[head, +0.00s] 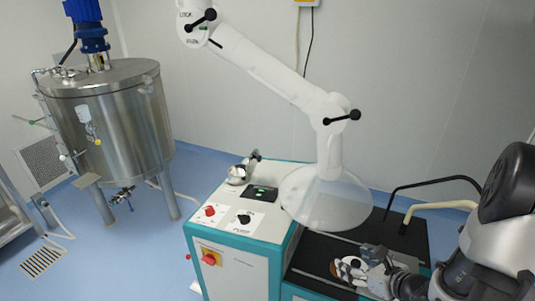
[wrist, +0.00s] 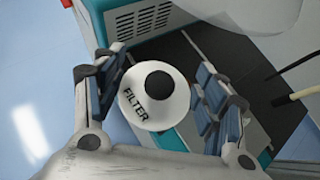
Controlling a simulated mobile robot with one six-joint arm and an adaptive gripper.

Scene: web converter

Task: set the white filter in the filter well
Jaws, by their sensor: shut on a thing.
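The white filter (wrist: 172,112) is a round disc with a black centre knob and the word FILTER on its face. In the wrist view it sits between the two finger pads of my gripper (wrist: 157,92), which is shut on it. In the head view the filter (head: 345,268) shows small at the lower right, partly covered by my gripper (head: 363,265), over the dark top of the teal-and-white machine. A brownish curved edge shows beside the filter; I cannot tell whether it is the filter well. No well is clearly visible.
A clear suction hood (head: 325,200) on a white jointed arm hangs just behind my gripper. A control panel (head: 236,218) with buttons is to the left. A black bent tube and a beige hose (head: 435,206) rise at the right. A steel tank (head: 110,125) stands far left.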

